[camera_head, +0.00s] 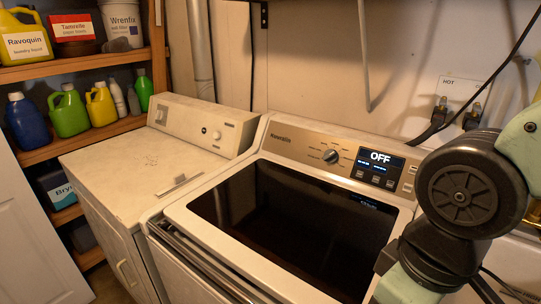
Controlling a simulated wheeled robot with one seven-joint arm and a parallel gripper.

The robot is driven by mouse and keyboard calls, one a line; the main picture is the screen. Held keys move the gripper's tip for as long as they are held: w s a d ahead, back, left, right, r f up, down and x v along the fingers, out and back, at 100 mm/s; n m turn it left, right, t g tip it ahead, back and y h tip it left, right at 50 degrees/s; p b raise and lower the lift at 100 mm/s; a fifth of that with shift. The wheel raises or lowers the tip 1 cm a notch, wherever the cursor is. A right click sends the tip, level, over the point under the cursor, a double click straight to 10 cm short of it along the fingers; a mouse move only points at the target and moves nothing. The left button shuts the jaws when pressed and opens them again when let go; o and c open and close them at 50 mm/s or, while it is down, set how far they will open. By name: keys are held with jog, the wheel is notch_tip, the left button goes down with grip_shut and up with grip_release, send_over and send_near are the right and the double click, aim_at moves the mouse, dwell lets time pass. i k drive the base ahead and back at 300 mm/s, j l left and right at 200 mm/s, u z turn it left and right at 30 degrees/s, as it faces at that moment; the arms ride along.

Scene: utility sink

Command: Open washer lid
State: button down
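The washer (178,212) stands in the middle, with a white body and a control panel along its back. Its dark glass lid (290,225) lies flat and shut on top. The panel has a round knob (330,156) and a display (380,165) that reads "OFF". My arm shows at the right edge, in front of the washer's right side, and covers part of its right back corner. My gripper is outside the picture.
A white dryer (135,165) stands close against the washer's left side. A wooden shelf (95,137) with several bottles is at the far left. Hoses and a HOT outlet box (462,95) are on the wall behind. The space above the lid is clear.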

aim_at(300, 237)
jog(key=k+j+u, duration=0.1)
jog(key=j+u, duration=0.55)
jog(key=k+l, duration=0.05)
jog(key=l, duration=0.05)
